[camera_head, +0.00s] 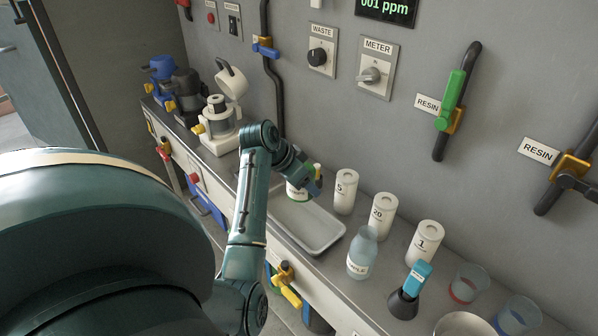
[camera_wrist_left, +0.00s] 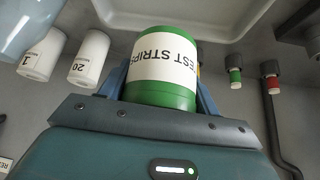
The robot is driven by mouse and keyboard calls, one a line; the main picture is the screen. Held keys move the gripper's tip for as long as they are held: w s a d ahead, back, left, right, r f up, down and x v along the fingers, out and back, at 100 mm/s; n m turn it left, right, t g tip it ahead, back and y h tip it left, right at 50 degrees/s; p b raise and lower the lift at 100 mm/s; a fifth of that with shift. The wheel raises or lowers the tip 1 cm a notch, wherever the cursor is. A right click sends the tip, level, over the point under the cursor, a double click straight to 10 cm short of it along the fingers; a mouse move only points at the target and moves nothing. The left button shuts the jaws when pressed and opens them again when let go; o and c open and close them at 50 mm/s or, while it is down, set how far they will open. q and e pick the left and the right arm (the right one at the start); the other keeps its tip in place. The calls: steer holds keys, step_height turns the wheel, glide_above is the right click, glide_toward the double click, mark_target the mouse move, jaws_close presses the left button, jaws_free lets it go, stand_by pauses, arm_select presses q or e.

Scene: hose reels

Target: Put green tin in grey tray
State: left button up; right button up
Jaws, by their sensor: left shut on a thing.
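The green tin (camera_head: 298,190), with a white label reading TEST STRIPS, is held in my left gripper (camera_head: 312,183). In the left wrist view the tin (camera_wrist_left: 162,70) sits between the two blue fingers, which press on its sides. The grey tray (camera_head: 318,233) is a shallow rectangular tray on the counter. In the head view the tin shows over the tray's far end, and my arm hides part of the tray. I cannot tell the gap between tin and tray floor. The tray's rim also shows at the top of the left wrist view (camera_wrist_left: 250,12). My right gripper is out of view.
White canisters marked 5 (camera_head: 345,192), 20 (camera_head: 380,216) and 1 (camera_head: 424,243) stand right of the tray. A clear bottle (camera_head: 362,254) stands close to its near right corner. A white-based device (camera_head: 219,128) stands to the left. The visible tray floor is bare.

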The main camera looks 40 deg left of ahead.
arm_select(q)
step_height(320, 180, down, 10)
steer(key=shift+a+f+b, duration=0.1)
steer(key=shift+a+b, duration=0.05)
steer(key=shift+b, duration=0.15)
steer(key=o, duration=1)
steer(key=shift+s, duration=0.1)
steer(key=p+v, duration=0.1)
steer(key=v, duration=1.1)
